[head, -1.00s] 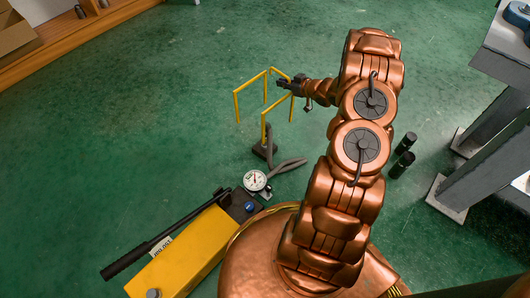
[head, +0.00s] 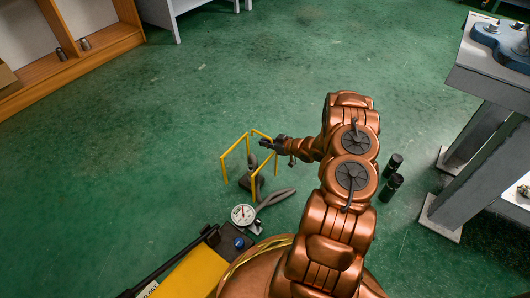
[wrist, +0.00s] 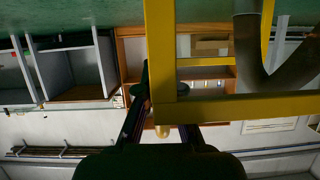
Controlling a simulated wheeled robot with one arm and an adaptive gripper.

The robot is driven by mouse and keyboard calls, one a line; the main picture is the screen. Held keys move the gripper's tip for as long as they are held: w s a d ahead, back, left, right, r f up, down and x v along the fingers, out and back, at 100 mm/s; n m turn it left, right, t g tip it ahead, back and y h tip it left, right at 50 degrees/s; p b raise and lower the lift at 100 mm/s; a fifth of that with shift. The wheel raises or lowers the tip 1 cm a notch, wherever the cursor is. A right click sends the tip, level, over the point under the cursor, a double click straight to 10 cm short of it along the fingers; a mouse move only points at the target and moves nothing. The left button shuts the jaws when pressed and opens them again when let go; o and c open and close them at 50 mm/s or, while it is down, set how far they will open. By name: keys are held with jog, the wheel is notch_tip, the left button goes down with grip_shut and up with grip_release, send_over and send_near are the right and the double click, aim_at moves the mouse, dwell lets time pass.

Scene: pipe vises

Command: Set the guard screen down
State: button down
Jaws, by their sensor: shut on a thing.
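The guard screen (head: 235,145) is a thin yellow frame with bars and open gaps. My gripper (head: 277,144) is at its right upper corner in the head view, shut on a yellow bar. In the wrist view the yellow frame (wrist: 160,55) fills the near middle, crossing in front of the dark fingers (wrist: 170,112). The frame stands roughly upright. I cannot tell whether its lower ends touch the green floor.
Two black cylinders (head: 390,187) stand right of my arm. A grey bench (head: 490,70) is at right. Floor to the upper left is clear.

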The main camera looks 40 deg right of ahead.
aim_at(265, 149)
jog(key=shift+f+b, duration=0.65)
jog(key=shift+f, duration=1.35)
jog(key=c, duration=1.3)
grip_release()
